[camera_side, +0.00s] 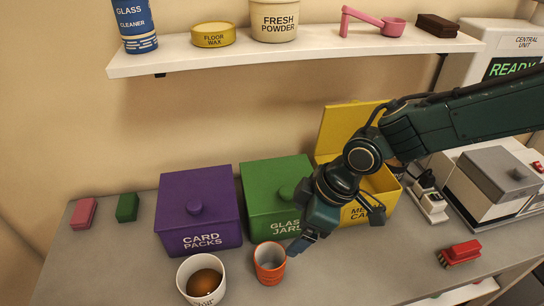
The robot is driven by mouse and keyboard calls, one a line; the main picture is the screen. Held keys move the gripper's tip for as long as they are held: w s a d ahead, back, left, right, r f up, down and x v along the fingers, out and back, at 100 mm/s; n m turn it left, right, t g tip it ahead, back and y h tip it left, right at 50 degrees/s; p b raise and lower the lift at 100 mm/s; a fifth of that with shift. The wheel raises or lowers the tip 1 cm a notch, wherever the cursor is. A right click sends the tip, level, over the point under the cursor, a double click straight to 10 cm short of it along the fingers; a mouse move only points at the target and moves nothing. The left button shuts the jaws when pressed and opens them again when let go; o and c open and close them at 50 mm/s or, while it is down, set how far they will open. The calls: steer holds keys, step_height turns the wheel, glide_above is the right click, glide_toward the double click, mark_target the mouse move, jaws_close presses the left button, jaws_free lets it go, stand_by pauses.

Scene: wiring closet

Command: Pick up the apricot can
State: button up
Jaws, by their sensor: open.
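The apricot can looks to be the small open orange can (268,273) with dark marks, upright on the grey worktop in front of the green box. My gripper (297,246) points down just to the right of the can, near its rim. It is open and holds nothing that I can see. I cannot tell whether a finger touches the can.
A white cup (190,291) with a brown round thing inside stands left of the can. Behind are a purple box (198,215), a green box (262,190) and an open yellow box (345,130). A red brush (460,252) lies right. The worktop between is clear.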

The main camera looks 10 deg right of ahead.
steer(key=a+f, duration=0.2)
glide_toward(267, 259)
steer(key=shift+s+a, duration=0.9)
steer(key=shift+a, duration=0.35)
steer(key=shift+x, duration=2.55)
steer(key=shift+d, duration=0.15)
steer(key=c, duration=1.3)
steer(key=shift+o, duration=0.2)
steer(key=shift+r, duration=0.15)
